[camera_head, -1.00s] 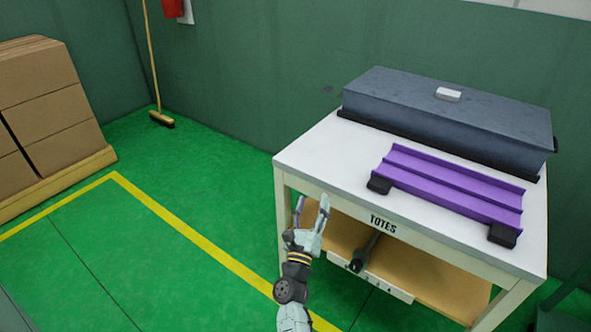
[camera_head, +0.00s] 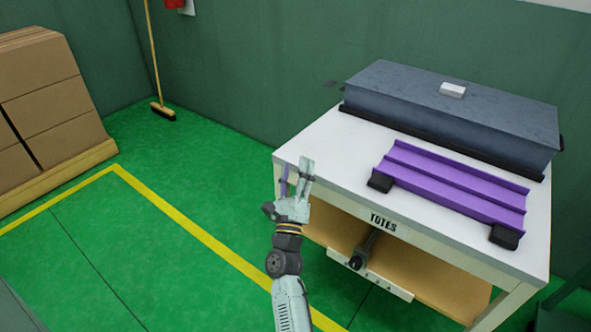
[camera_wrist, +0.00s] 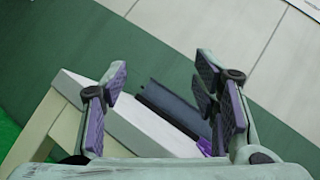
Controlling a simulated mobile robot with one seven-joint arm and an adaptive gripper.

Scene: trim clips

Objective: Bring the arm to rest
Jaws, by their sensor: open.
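My gripper (camera_head: 294,176) is at the near left corner of the white table in the head view, with its fingers pointing up. It is open and nothing shows between the fingers. In the wrist view the two purple-padded fingers of my gripper (camera_wrist: 160,105) stand apart on either side. Behind them are the table's edge and part of the dark grey lidded box.
The white table (camera_head: 312,149), marked TOTES, bears a purple ridged rail (camera_head: 455,184) with black end blocks and a dark grey box (camera_head: 420,92). A lower wooden shelf (camera_head: 440,285) sits beneath. Cartons (camera_head: 50,100) and a broom (camera_head: 160,108) stand left. Green floor is clear between.

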